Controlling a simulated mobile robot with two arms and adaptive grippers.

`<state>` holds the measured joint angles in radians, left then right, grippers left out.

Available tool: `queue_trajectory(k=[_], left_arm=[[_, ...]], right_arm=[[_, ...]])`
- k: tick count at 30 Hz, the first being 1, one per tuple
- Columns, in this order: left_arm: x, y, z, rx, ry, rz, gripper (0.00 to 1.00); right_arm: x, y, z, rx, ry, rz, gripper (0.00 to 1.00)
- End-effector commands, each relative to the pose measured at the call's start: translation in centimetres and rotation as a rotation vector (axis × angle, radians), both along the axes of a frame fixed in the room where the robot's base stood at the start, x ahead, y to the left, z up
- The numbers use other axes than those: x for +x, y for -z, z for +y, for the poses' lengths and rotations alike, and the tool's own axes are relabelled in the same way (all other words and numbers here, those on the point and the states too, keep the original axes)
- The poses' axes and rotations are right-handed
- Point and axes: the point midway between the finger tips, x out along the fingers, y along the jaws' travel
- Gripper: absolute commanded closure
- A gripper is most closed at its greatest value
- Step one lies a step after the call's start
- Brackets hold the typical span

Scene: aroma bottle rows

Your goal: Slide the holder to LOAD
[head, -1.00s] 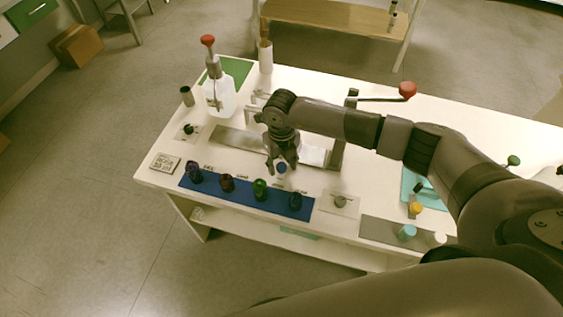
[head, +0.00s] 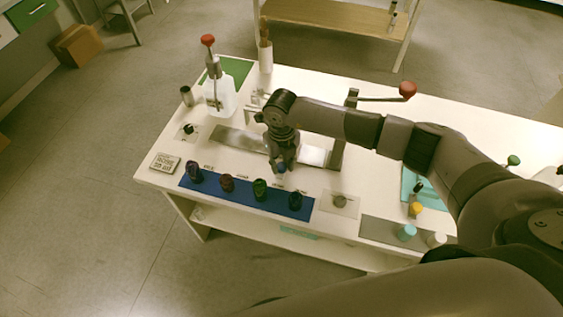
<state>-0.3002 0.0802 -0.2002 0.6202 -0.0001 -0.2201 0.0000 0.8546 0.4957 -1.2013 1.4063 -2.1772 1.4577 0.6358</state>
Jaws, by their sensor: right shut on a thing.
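My right gripper (head: 283,164) points down near the middle of the white table, at the front edge of a grey metal track (head: 232,140). It is shut on a small blue-topped knob (head: 281,168), which seems to belong to the holder. The holder's body is mostly hidden behind the gripper and wrist. A bright plate (head: 313,155) shows on the track right of the gripper, beside the post of a press with a red-ended lever (head: 407,90). No LOAD marking is readable. My left gripper is not in view.
A blue mat (head: 225,196) with several dark coloured bottles lies just in front of the gripper. A clear jug (head: 221,98) under a red-knobbed dispenser stands at the back left. A small sign (head: 165,162) sits at the left edge. A grey mat (head: 375,229) lies front right.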

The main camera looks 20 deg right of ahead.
Motion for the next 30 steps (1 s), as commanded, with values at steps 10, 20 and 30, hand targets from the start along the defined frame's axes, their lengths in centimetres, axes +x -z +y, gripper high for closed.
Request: queue_trajectory(k=[10, 20, 30], left_arm=[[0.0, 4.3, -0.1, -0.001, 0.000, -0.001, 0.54], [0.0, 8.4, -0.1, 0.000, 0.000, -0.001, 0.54], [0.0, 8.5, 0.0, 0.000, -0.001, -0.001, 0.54]], right_arm=[[3.0, 0.7, 4.2, 0.002, -0.002, -0.007, 1.00], [5.9, 0.4, 8.5, 0.001, 0.001, -0.006, 1.00], [6.3, -0.1, 9.1, -0.001, 0.001, -0.003, 1.00]])
